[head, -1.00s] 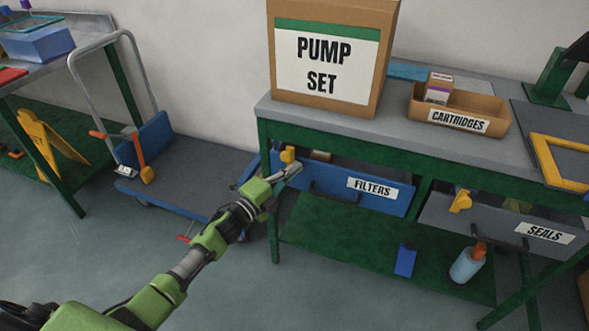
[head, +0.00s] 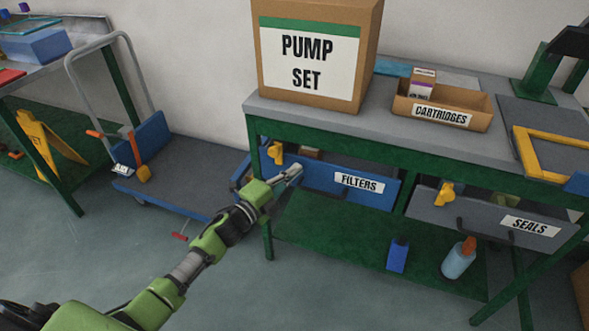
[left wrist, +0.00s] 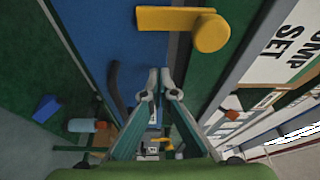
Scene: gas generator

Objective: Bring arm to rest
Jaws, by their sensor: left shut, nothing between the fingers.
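My left arm, green and black, reaches in from the lower left of the head view. Its gripper (head: 293,173) is shut and empty, in front of the blue FILTERS drawer (head: 322,183). The left wrist view shows the two fingertips (left wrist: 159,82) close together with nothing between them. The blue drawer face (left wrist: 100,35) and its dark handle (left wrist: 116,90) are beside the fingers there; I cannot tell whether they touch. A yellow latch (head: 276,153) is at the drawer's upper left, and it shows large in the left wrist view (left wrist: 205,30). My right gripper is out of view.
A green workbench (head: 410,150) carries a PUMP SET box (head: 310,85) and a CARTRIDGES tray (head: 440,122). A grey SEALS drawer (head: 470,218) is at right. A flat trolley (head: 185,170) is at left. The floor in front is clear.

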